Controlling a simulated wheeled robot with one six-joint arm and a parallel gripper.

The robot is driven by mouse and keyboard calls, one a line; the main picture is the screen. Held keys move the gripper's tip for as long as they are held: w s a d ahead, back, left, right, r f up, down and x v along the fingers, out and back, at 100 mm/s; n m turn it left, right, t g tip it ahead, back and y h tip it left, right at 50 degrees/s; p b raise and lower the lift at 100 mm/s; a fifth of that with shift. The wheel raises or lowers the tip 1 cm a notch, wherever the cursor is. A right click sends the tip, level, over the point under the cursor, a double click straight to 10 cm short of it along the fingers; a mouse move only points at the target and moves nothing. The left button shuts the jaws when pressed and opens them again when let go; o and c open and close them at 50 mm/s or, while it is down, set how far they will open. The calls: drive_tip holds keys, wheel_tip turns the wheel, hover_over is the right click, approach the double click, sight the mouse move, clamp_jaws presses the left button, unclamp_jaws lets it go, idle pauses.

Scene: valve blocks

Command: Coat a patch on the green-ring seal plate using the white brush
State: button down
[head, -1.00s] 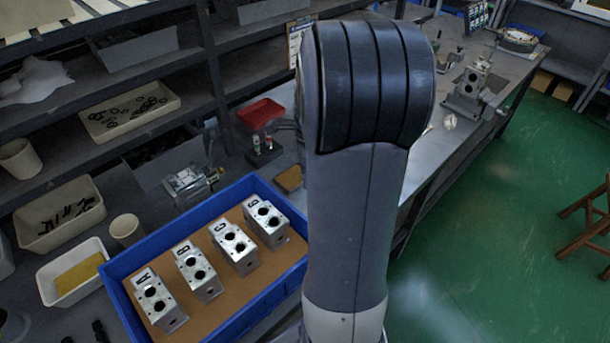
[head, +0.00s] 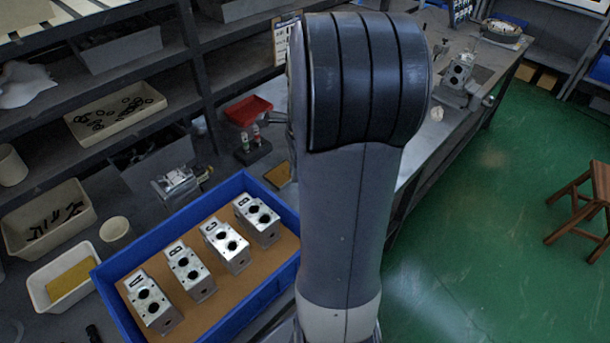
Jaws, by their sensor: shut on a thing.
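My gripper is not in view; my raised arm link fills the middle of the head view and hides what lies behind it. I cannot make out the white brush or the green-ring seal plate. A blue tray (head: 122,314) at the lower left holds several silver valve blocks in a row on a brown base. One lettered block (head: 153,302) stands at the near left end, and another block (head: 257,219) stands at the far right end.
Another block sits in a vise (head: 459,85) on the far bench. A wooden stool (head: 590,205) stands right on open green floor (head: 470,270).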

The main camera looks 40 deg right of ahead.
wheel_tip(320, 180, up, 3)
drive_tip(key=shift+s+r+n+t+y+p, duration=0.1)
drive_tip(key=shift+n+t+y+p, duration=0.3)
drive_tip(key=shift+t, duration=0.8)
wheel_tip(320, 180, down, 5)
drive_tip(key=b, duration=0.4)
drive_tip(key=shift+b, duration=0.35)
drive_tip(key=shift+r, duration=0.1)
